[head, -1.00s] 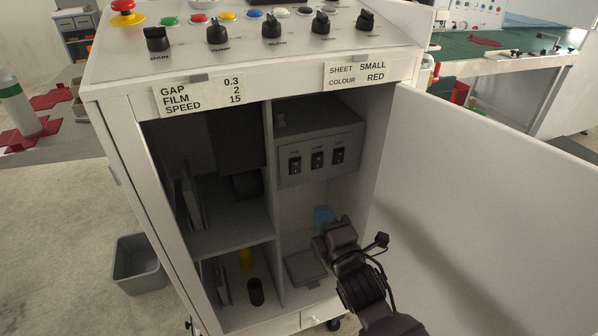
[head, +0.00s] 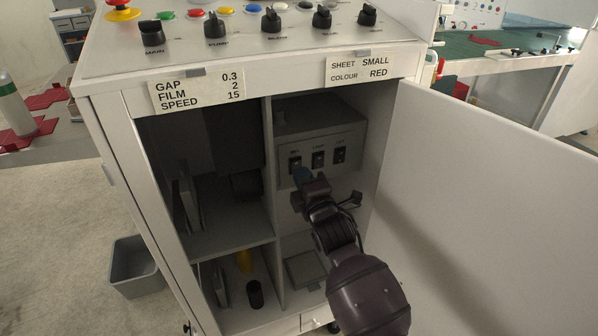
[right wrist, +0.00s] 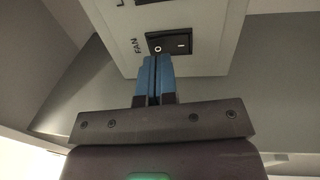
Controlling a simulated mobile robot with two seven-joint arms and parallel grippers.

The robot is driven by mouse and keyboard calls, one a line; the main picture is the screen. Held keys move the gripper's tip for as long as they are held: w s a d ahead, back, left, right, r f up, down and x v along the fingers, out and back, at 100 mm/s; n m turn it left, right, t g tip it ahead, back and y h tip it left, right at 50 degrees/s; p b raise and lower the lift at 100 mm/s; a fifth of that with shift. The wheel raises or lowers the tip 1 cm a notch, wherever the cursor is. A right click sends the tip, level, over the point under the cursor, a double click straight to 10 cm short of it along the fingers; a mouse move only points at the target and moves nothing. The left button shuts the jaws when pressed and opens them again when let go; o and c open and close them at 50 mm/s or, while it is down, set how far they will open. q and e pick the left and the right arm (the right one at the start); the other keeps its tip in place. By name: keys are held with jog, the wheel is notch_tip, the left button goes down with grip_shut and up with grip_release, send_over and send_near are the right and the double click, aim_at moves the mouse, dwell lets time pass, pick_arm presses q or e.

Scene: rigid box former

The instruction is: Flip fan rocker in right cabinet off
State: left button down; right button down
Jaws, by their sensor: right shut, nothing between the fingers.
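The fan rocker (head: 295,163) is the leftmost of three dark rockers on a grey switch box (head: 348,140) inside the open right cabinet. In the right wrist view the black rocker (right wrist: 180,43) sits beside the label FAN, with an O mark at its left end and a bar mark at its right. My right gripper (head: 302,174) is shut and empty. Its blue fingertips (right wrist: 156,62) are just below the O end in the wrist view; I cannot tell whether they touch it. My left gripper is not in view.
The cabinet's open door (head: 480,200) stands to the right of my right arm. A vertical divider (head: 268,170) and shelves lie to the left. Two other rockers (head: 318,159) (head: 339,155) are close beside the fan rocker. A grey bin (head: 135,265) stands on the floor.

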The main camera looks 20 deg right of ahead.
jog(key=shift+w+r, duration=0.1)
jog(key=shift+w, duration=0.9)
